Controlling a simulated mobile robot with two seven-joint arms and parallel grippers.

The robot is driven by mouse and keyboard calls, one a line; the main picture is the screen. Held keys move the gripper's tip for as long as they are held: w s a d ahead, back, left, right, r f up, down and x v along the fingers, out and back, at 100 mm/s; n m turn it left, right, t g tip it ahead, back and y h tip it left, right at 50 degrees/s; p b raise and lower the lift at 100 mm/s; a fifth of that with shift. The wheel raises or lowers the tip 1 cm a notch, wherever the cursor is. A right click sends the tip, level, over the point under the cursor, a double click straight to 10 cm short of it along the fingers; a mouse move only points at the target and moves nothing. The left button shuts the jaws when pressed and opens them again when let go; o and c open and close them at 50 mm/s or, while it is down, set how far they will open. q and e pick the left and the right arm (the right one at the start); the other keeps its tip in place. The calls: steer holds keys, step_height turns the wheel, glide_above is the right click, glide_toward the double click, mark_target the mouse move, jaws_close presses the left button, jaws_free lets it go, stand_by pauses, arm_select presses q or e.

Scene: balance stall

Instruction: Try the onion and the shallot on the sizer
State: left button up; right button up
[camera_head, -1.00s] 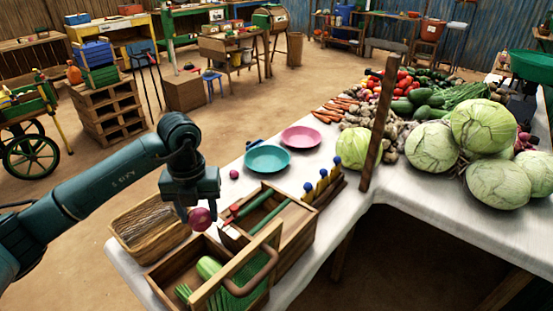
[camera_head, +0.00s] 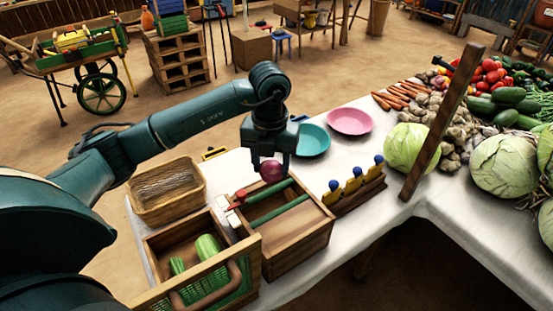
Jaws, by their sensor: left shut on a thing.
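My left gripper (camera_head: 270,160) is shut on a round red-purple onion (camera_head: 271,172). It holds the onion just over the far part of a wooden box with two green rails (camera_head: 280,211), which looks like the sizer. The rails have red and white parts at their left ends. I cannot tell whether the onion touches the far rail. The small purple shallot does not show now; my left gripper and arm may hide it. My right gripper is not in view.
A wooden crate with green vegetables (camera_head: 157,239) stands in front, left of the railed box. A wicker basket (camera_head: 165,190) stands behind it. A teal plate (camera_head: 313,140), a pink plate (camera_head: 350,121) and a rack with blue-topped yellow pegs (camera_head: 356,184) stand beyond. A wooden post (camera_head: 441,122) rises at right.

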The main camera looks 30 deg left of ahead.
arm_select(q)
steer(key=shift+s+f+b, duration=0.1)
steer(key=shift+f+b, duration=0.3)
steer(key=shift+f, duration=0.3)
steer(key=shift+f+b, duration=0.4)
steer(key=shift+f, duration=0.2)
steer(key=shift+f+b, duration=0.8)
steer(key=shift+f, duration=0.35)
step_height(320, 180, down, 3)
steer(key=shift+f+b, duration=0.15)
steer(key=shift+b, duration=1)
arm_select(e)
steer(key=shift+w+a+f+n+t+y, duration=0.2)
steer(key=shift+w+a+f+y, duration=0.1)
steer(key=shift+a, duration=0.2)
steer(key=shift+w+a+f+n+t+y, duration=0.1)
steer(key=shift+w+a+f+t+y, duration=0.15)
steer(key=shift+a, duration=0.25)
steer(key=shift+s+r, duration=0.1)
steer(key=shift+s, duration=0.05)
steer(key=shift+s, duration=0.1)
arm_select(q)
steer(key=o, duration=1.6)
